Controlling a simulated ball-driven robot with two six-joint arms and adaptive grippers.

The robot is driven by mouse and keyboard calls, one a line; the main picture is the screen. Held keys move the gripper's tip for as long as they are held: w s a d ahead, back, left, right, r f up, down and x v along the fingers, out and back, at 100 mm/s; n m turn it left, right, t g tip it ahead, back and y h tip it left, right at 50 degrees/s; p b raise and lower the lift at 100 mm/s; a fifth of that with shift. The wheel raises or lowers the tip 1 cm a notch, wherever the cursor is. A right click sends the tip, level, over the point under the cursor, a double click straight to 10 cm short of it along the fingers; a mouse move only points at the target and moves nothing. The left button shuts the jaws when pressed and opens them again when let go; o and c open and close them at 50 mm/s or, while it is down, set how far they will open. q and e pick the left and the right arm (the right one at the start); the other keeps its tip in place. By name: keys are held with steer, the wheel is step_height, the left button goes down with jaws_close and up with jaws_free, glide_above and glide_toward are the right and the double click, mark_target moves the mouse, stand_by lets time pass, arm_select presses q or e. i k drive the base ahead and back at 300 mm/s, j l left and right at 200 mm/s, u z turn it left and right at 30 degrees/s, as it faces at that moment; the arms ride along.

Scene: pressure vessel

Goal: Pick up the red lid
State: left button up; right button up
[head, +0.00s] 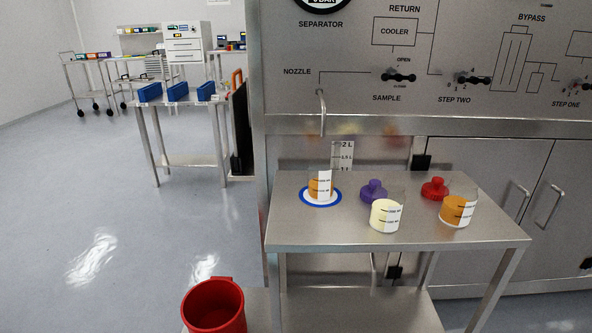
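The red lid (434,189) rests on the steel table (315,234), toward its back right. It has a small knob on top and stands just behind and left of a beaker of orange liquid (455,211). A purple lid (373,190) lies to its left, behind a beaker of pale yellow liquid (385,216). Neither of my grippers shows in the head view.
Another orange beaker (320,187) stands on a blue ring at the table's back left, below a nozzle (322,110). A red bucket (214,307) is at the front left. The steel panel (350,60) rises behind the table. Floor at left is open.

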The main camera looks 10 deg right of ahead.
mark_target(434, 190)
steer(key=z, duration=1.35)
